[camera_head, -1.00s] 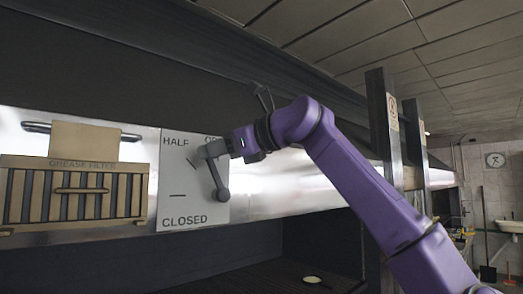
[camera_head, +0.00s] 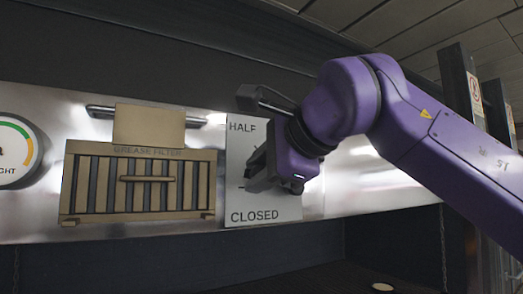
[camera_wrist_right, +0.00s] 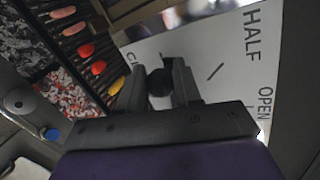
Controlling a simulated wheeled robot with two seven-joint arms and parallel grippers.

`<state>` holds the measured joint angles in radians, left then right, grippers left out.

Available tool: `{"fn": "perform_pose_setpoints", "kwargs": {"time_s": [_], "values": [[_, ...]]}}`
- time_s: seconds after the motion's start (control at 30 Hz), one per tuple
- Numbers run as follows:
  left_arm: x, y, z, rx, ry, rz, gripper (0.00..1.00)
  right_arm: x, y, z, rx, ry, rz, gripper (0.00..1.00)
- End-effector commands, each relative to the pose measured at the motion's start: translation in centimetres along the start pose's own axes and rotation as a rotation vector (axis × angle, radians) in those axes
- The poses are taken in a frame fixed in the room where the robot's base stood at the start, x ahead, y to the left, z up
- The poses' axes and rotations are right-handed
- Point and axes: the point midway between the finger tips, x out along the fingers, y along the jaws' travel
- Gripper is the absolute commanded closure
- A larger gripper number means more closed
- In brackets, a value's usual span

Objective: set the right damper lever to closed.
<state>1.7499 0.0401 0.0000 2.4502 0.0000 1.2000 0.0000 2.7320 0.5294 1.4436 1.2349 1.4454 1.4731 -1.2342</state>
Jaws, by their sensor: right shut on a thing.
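The white damper plate (camera_head: 288,208) on the steel hood front reads HALF at upper left and CLOSED at the bottom. My right gripper (camera_head: 258,172) is in front of the plate's left part, between these two words, and hides the lever in the head view. In the right wrist view, my right gripper (camera_wrist_right: 158,92) is shut on the lever's dark round end (camera_wrist_right: 160,80). There the plate (camera_wrist_right: 205,45) shows HALF, OPEN and the start of CLOSED; the lever end is nearer the CLOSED lettering than HALF. The lever's pivot is hidden. My left gripper is not in view.
A tan grease filter (camera_head: 140,182) with a handle is just left of the plate. A round gauge (camera_head: 15,150) is at the far left. The wrist view shows glowing embers (camera_wrist_right: 75,100) and food on the grill (camera_wrist_right: 85,50). A small pale bowl (camera_head: 382,287) is low right.

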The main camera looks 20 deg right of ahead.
Motion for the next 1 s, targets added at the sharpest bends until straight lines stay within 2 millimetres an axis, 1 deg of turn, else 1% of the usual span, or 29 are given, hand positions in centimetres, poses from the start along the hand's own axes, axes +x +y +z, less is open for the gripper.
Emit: {"fn": "perform_pose_setpoints", "kwargs": {"time_s": [0.2,0.4,0.6,1.0], "values": [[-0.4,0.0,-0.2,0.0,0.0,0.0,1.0,0.7,1.3,-0.2,-0.124,0.056,0.001,1.0],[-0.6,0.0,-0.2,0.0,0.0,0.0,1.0,1.0,2.0,-0.4,-0.195,0.084,0.001,1.0],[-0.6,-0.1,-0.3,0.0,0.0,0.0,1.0,1.2,2.4,-0.4,-0.227,0.097,0.001,1.0],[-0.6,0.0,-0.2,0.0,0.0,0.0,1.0,1.4,2.7,-0.4,-0.233,0.098,0.008,1.0]]}}
